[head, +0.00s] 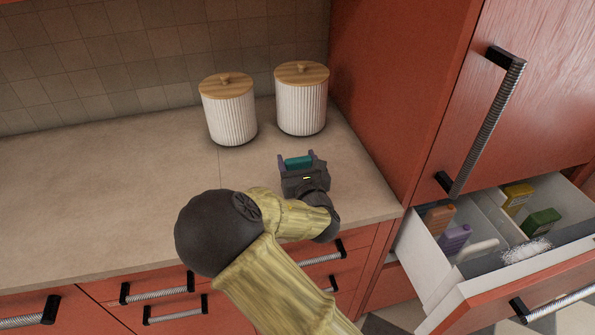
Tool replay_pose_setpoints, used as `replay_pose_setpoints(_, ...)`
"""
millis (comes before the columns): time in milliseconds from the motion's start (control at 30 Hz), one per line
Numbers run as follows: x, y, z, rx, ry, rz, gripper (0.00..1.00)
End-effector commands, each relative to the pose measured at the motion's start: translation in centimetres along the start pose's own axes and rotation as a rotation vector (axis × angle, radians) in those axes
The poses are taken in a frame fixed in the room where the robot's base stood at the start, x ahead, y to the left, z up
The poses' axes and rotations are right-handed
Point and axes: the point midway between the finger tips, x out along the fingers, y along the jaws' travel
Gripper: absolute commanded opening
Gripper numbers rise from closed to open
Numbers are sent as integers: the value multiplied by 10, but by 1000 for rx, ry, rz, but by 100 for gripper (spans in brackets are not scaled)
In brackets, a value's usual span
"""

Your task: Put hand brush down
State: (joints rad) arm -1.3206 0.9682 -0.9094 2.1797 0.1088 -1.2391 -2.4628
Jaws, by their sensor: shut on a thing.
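My gripper (297,160) is over the counter near its right end, in front of the two canisters. It is shut on a teal thing, which I take to be the hand brush (298,162). Only a small teal part shows between the purple-grey fingers. The rest is hidden by the gripper, and I cannot tell whether it touches the counter.
Two white ribbed canisters with wooden lids, the left one (229,112) and the right one (301,104), stand behind my gripper. The counter (90,195) is clear to the left. A red cabinet (400,80) bounds the right. An open drawer (428,262) holds bottles, boxes and a white bristly item (527,251).

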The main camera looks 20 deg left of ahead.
Motion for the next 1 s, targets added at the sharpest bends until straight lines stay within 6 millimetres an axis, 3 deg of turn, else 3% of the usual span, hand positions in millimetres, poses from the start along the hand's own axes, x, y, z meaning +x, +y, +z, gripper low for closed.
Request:
replay_pose_setpoints(267,0,0,-35,-1,2,0,41)
replay_pose_setpoints(633,0,0,-39,-1,1,0,41)
replay_pose_setpoints(667,0,0,-39,0,1,0,67)
replay_pose_setpoints(767,0,0,-38,0,1,0,87)
replay_pose_setpoints(1000,0,0,-38,0,1,0,87)
